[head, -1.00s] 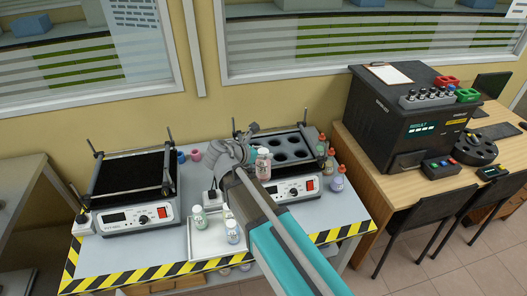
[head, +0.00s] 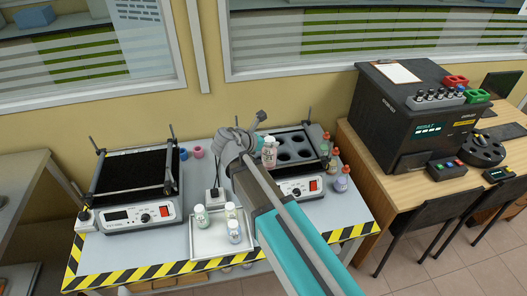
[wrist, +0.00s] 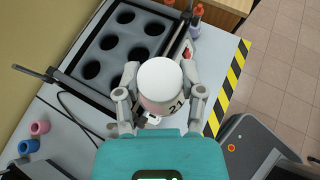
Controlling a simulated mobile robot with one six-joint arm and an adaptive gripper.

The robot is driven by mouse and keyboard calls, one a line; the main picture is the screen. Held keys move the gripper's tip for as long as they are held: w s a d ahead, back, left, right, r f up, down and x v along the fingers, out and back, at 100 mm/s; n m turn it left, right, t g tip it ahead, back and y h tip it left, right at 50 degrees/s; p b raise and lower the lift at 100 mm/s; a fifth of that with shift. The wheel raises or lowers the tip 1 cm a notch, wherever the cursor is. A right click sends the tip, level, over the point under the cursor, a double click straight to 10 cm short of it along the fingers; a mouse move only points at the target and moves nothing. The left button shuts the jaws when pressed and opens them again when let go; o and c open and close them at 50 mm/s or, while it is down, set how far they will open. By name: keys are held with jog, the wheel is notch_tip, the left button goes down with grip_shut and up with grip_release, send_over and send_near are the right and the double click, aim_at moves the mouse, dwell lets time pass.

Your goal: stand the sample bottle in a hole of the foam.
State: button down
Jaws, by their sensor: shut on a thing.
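My gripper (wrist: 160,98) is shut on the sample bottle (wrist: 160,82), which has a white cap and a pinkish body with a label reading 21. In the head view the bottle (head: 270,150) looks upright, held at the front left part of the foam in the right-hand shaker. The foam (wrist: 123,33) is dark grey with several round holes, and those in clear view are empty. In the wrist view the bottle shows below and right of the holes. The bottle's base is hidden, so I cannot tell its height over the foam.
A white tray (head: 207,249) with 3 white-capped bottles stands left of the arm. Several red-capped bottles (head: 341,180) stand right of the shaker. Clamp posts (wrist: 36,73) rise at the shaker's corners.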

jog(key=w+a+f+b, duration=0.3)
jog(key=w+f+b, duration=0.5)
jog(key=w, duration=0.3)
jog(key=shift+w+f, duration=0.3)
jog(key=shift+a, duration=0.1)
jog(key=shift+w+a+f+b, duration=0.1)
jog(key=shift+w+f+b, duration=0.1)
jog(key=shift+f+b, duration=0.85)
jog(key=shift+w+f+b, duration=0.2)
jog(key=shift+f+b, duration=0.75)
jog(key=shift+b, duration=0.1)
jog(key=shift+c, duration=1)
grip_release()
jog(key=shift+f, duration=0.1)
